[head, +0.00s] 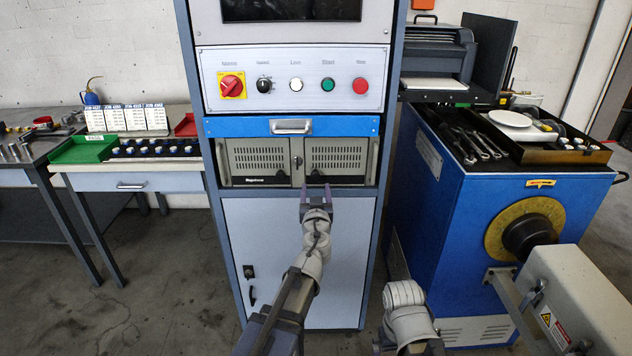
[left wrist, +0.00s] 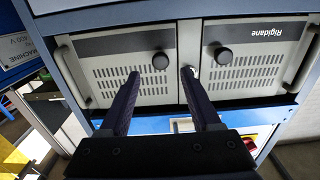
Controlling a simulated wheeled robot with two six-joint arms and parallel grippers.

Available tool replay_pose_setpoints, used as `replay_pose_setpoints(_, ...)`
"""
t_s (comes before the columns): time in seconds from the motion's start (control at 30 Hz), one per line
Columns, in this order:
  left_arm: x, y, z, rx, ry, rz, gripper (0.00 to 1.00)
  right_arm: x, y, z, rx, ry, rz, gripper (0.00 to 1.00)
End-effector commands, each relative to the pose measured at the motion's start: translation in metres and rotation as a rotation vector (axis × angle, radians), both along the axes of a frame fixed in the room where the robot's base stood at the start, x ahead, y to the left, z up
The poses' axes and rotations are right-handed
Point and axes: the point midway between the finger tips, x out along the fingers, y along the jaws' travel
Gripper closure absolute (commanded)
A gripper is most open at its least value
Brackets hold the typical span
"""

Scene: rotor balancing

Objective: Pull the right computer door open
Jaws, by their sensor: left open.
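The computer is a beige-grey cabinet with two slotted doors, set in the tall machine frame. The right computer door (head: 342,155) looks shut; in the left wrist view, which shows the cabinet upside down, it is the left-hand panel (left wrist: 110,75). Its round black knob (left wrist: 160,61) appears between my fingertips. The left computer door (head: 258,158) also looks shut and has its own knob (left wrist: 223,56). My left gripper (head: 316,188) is open and empty at the lower edge of the right door. I cannot tell whether it touches anything. My right gripper is out of view.
A blue drawer (head: 230,127) with a handle lies above the doors, below a switch panel (head: 300,70). A grey lower cabinet (head: 300,240) is below. A blue machine (head: 440,200) stands right, a workbench (head: 150,178) left. Floor shows between.

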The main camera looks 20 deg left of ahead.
Motion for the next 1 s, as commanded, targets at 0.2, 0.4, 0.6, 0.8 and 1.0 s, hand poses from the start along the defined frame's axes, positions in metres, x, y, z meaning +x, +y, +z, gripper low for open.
replay_pose_setpoints(0.2, 0.038, 0.01, 0.0, 0.0, 0.0, 0.001, 0.36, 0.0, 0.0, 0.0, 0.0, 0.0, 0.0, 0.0)
replay_pose_setpoints(0.4, 0.053, 0.015, 0.0, 0.0, 0.0, 0.001, 0.36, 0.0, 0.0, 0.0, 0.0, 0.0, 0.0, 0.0)
replay_pose_setpoints(0.6, 0.052, 0.015, 0.0, 0.0, 0.0, 0.0, 0.36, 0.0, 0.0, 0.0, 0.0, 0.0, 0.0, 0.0)
replay_pose_setpoints(0.8, 0.052, 0.015, 0.0, 0.0, 0.0, 0.0, 0.55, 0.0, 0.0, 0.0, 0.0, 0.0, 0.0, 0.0)
replay_pose_setpoints(1.0, 0.052, 0.015, 0.0, 0.0, 0.0, 0.0, 0.77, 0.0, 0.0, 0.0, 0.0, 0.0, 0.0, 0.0)
